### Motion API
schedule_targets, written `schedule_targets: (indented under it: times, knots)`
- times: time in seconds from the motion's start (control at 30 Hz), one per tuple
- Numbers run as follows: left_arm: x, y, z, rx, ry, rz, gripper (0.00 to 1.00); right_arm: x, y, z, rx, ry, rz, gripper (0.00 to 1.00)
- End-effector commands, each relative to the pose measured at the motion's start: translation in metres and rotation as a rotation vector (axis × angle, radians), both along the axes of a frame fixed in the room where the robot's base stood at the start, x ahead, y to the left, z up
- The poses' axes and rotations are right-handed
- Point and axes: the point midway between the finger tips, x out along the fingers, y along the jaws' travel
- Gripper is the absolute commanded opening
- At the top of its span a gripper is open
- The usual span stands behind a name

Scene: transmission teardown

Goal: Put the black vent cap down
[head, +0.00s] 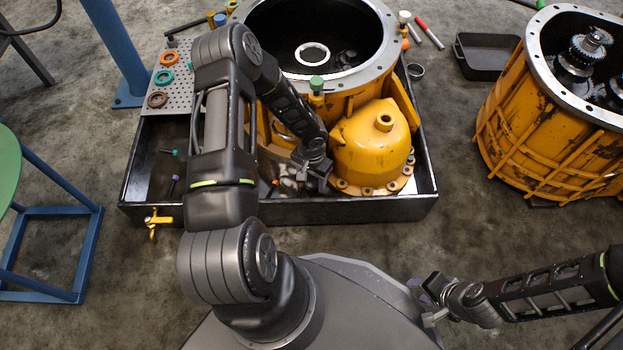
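I cannot make out a black vent cap for sure anywhere in the head view. My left gripper (314,181) points down inside the front of the black tray (350,211), just left of the yellow domed housing (368,145). Its fingers are small and partly hidden by the wrist, so I cannot tell if they hold anything. Some small pale parts (288,182) lie in the tray beside it.
A large yellow casing (345,88) stands behind the dome, with a green-topped part (317,85) on its near side. A pegboard (180,90) with colored rings is at the back left. A second yellow casing (540,150) and an empty black bin (485,68) stand right.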

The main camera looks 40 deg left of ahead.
Motion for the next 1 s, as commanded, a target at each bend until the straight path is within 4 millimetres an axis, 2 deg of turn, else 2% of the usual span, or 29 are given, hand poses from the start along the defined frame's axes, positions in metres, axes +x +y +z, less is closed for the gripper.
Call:
schedule_targets:
  times: [0.3, 0.47, 0.57, 0.9, 1.0]
  knots:
    - [0.0, 0.0, 0.001, 0.0, 0.0, 0.0, 0.62, 0.0, 0.0, 0.001, 0.0, 0.0, 0.0, 0.36]
    - [0.0, 0.0, 0.009, 0.001, -0.001, 0.0, 0.62, -0.001, 0.0, 0.007, 0.0, 0.002, 0.001, 0.36]
    - [0.001, 0.0, 0.023, 0.001, -0.002, 0.0, 0.62, -0.001, 0.0, 0.013, 0.001, 0.003, 0.002, 0.36]
    - [0.0, 0.0, 0.093, 0.001, -0.001, 0.0, 0.62, -0.006, -0.001, 0.042, 0.003, 0.017, 0.008, 0.36]
    - [0.001, 0.0, 0.109, 0.001, -0.001, 0.0, 0.62, -0.007, -0.001, 0.048, 0.004, 0.02, 0.011, 0.36]
